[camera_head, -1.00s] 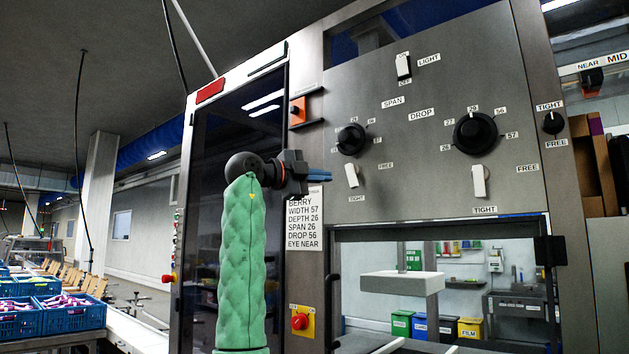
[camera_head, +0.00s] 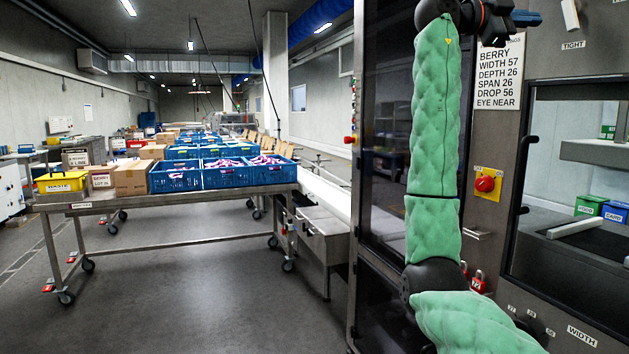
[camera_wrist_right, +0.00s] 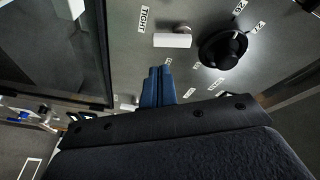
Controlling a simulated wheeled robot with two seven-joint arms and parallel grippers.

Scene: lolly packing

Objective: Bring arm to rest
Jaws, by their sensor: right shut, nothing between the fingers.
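My right arm, in a green padded sleeve, rises on the right of the head view in front of the machine cabinet (camera_head: 489,130). My right gripper (camera_head: 526,18) is at the top edge with its blue fingertips pointing right. In the right wrist view the blue fingers (camera_wrist_right: 157,86) are together and empty. Beyond them are a white switch (camera_wrist_right: 172,40) marked TIGHT and a black knob (camera_wrist_right: 222,48) on the grey panel, with no contact that I can make out. My left gripper is out of view.
A recipe card (camera_head: 497,78) and a red stop button (camera_head: 485,184) are on the cabinet beside the arm. A steel trolley table (camera_head: 190,200) at left holds blue crates (camera_head: 223,178), cartons (camera_head: 133,178) and a yellow box (camera_head: 62,182). The floor in front is clear.

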